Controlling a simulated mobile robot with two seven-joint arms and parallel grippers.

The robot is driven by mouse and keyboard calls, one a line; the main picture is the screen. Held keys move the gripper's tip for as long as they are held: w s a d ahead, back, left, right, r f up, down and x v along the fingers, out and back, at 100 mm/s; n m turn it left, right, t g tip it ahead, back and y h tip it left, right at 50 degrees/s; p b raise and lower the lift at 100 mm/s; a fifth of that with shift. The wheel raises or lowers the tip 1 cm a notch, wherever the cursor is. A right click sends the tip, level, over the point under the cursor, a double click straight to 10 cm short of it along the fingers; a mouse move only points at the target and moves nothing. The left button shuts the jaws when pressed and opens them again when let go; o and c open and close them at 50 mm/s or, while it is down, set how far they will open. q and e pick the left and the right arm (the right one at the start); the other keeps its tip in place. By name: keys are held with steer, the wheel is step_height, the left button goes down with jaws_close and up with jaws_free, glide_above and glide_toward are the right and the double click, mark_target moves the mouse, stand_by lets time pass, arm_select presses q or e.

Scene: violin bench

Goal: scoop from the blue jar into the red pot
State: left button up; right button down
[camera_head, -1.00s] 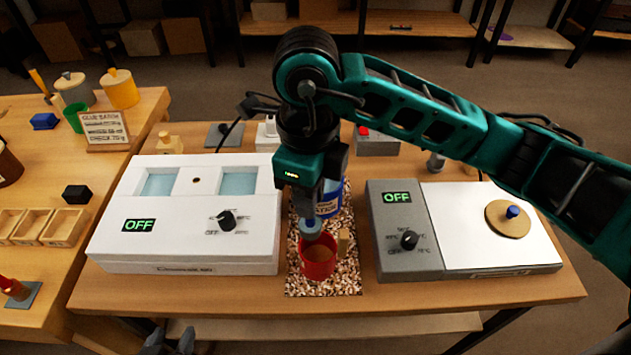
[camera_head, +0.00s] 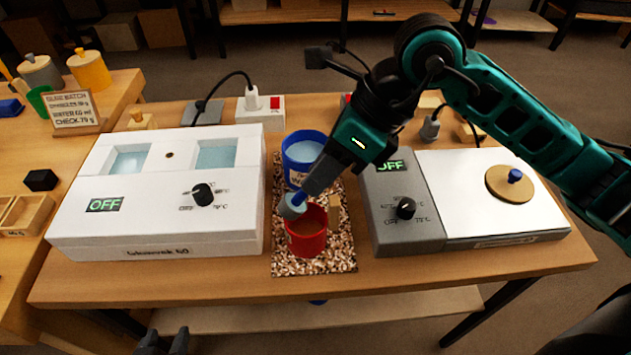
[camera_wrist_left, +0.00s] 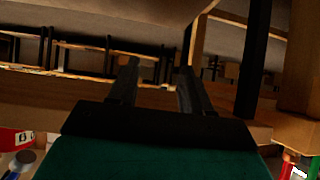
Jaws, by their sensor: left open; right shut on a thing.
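The blue jar (camera_head: 300,152) stands open behind the red pot, with pale blue liquid inside and a partly hidden label. The red pot (camera_head: 307,242) stands upright in front of it, with brown contents. My left gripper (camera_head: 162,341) is low at the bottom edge, in front of the bench. In the left wrist view its fingers (camera_wrist_left: 157,82) are apart and empty.
Jar and pot stand on a speckled mat (camera_head: 315,265). A white heater box (camera_head: 150,235) stands to the left, and a grey unit (camera_head: 400,235) with a white plate to the right. A small wooden block (camera_head: 334,203) is beside the pot.

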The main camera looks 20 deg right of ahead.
steer(key=y+b, duration=0.1)
steer(key=b, duration=0.1)
steer(key=d+f+b, duration=0.1)
steer(key=b, duration=0.1)
steer(key=shift+s+f+t+y, duration=0.15)
steer(key=shift+f+t+y, duration=0.15)
steer(key=shift+y, duration=0.1)
steer(key=shift+d+f+y+b, duration=0.15)
steer(key=shift+y+b, duration=0.15)
steer(key=shift+b, duration=0.8)
arm_select(q)
step_height(320, 180, down, 6)
steer(key=w+d+b, duration=0.1)
steer(key=d+b, duration=0.1)
steer(key=shift+w+d+h, duration=0.15)
steer(key=shift+w+h, duration=0.05)
steer(key=shift+h, duration=0.2)
arm_select(e)
steer(key=shift+s+d+r+y, duration=0.1)
steer(key=shift+d+r+y, duration=0.15)
steer(key=shift+y, duration=0.35)
arm_select(q)
steer(key=shift+s+r, duration=0.1)
